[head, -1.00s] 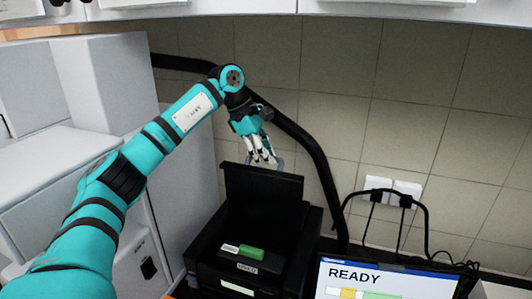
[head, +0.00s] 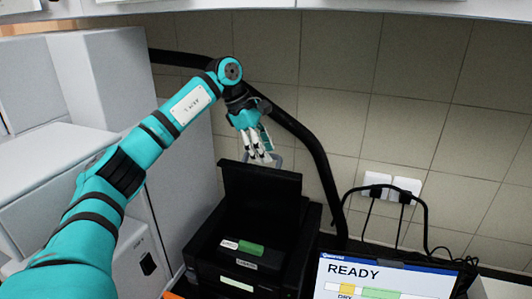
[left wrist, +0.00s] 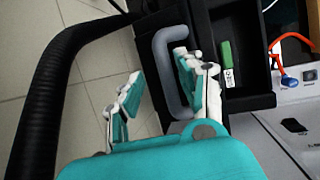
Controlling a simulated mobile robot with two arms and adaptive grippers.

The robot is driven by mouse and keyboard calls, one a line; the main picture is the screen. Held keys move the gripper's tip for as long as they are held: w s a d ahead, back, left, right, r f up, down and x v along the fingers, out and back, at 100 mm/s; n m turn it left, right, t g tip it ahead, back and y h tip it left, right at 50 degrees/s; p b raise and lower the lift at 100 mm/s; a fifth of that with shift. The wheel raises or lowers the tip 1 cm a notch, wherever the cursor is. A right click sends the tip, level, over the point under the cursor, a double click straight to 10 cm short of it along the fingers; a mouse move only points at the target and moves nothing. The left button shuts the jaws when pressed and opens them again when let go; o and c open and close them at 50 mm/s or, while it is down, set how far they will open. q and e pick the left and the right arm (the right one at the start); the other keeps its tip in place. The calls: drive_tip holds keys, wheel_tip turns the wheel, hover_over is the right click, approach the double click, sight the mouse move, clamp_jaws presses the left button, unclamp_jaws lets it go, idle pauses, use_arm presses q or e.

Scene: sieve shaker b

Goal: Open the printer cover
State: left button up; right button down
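The black printer (head: 207,247) stands on the counter at lower middle in the head view. Its cover (head: 262,192) stands up steeply at the back, and the inside is exposed. A grey loop handle (left wrist: 160,70) shows at the cover's edge in the left wrist view. My left gripper (head: 261,159) is at the cover's top edge; its fingers (left wrist: 160,84) are spread apart with the handle between them. Whether they touch it I cannot tell. My right gripper is not in view.
A screen reading READY (head: 385,275) stands right of the printer. A large grey cabinet (head: 190,170) stands at left. A thick black hose (head: 318,160) runs behind my gripper along the tiled wall. White sockets with cables (head: 390,187) are on the wall at right.

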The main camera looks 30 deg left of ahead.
use_arm(q)
drive_tip(key=v, duration=0.6)
drive_tip(key=shift+w+a, duration=0.1)
drive_tip(key=shift+w, duration=0.05)
